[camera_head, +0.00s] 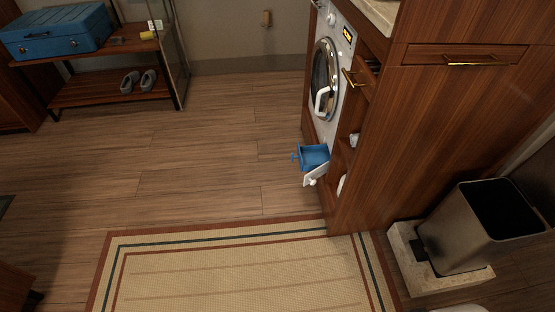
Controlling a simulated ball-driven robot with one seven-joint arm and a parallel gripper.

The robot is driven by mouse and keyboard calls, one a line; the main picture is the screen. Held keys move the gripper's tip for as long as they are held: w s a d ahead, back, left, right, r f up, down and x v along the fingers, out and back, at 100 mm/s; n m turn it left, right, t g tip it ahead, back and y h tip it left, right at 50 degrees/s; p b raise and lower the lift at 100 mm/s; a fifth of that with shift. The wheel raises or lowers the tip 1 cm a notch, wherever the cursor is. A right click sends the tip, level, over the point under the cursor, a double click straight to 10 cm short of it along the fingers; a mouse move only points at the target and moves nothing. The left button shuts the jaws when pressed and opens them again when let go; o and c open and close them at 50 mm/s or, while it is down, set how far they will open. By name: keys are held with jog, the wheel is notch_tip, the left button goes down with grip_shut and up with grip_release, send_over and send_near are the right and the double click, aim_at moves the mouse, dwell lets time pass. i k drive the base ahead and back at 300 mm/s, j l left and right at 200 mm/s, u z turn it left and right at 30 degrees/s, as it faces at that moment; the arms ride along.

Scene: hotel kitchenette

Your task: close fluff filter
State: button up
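The fluff filter (313,157) is a blue tray-like drawer sticking out from the low front of the washing machine. A white flap or front piece (316,174) with a knob sits at its near end, tilted. The white washing machine (326,125) stands in the wooden cabinet, its round door (323,78) closed against its front, with a white handle. My gripper is not in view.
A wooden cabinet (440,120) with gold handles surrounds the machine on the right. A metal bin (470,235) stands on a stone base at the lower right. A striped rug (240,275) lies in front. The wooden floor (200,150) left of the filter is clear.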

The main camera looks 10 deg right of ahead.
aim_at(310, 157)
jog(key=i+u, duration=0.2)
jog(key=i, duration=0.4)
jog(key=i+u, duration=0.15)
jog(key=i, duration=0.45)
jog(key=i+l+u, duration=0.2)
jog(key=i, duration=0.4)
